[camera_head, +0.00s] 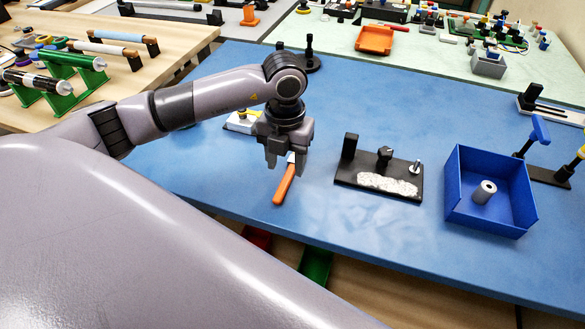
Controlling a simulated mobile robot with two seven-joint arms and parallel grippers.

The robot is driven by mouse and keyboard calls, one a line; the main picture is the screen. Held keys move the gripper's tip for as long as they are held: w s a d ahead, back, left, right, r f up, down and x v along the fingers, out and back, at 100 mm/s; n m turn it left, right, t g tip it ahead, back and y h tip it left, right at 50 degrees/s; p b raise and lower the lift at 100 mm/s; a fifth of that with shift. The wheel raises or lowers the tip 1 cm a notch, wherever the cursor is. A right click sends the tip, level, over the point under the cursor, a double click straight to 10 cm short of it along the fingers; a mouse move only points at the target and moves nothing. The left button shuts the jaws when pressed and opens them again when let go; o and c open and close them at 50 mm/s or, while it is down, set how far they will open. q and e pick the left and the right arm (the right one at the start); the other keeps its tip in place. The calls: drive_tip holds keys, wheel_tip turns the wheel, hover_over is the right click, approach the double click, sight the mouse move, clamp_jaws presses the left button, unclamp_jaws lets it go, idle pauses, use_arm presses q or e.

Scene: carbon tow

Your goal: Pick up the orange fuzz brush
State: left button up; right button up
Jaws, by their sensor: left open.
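An orange-handled tool, which looks like the orange fuzz brush (284,186), lies on the blue table (330,230) near its front edge. Its handle slants down to the left, and a pale part shows at its upper end between the fingers. My left gripper (286,162) points down over this upper end with its fingers open. I cannot tell whether the fingers touch the brush. The gripper hides part of the upper end. My right gripper is not in view.
A black fixture with a white fuzzy strip (388,184) stands right of the gripper. Further right is a blue open box (508,222) holding a small spool (484,191). A white-and-yellow item (241,122) lies behind the gripper to the left. Blue tabletop between brush and fixture is clear.

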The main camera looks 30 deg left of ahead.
sight(286, 179)
use_arm(q)
drive_tip(key=shift+s+f, duration=0.1)
drive_tip(key=shift+f, duration=1.9)
clamp_jaws()
wheel_tip(286, 179, up, 20)
drive_tip(key=shift+p, duration=0.4)
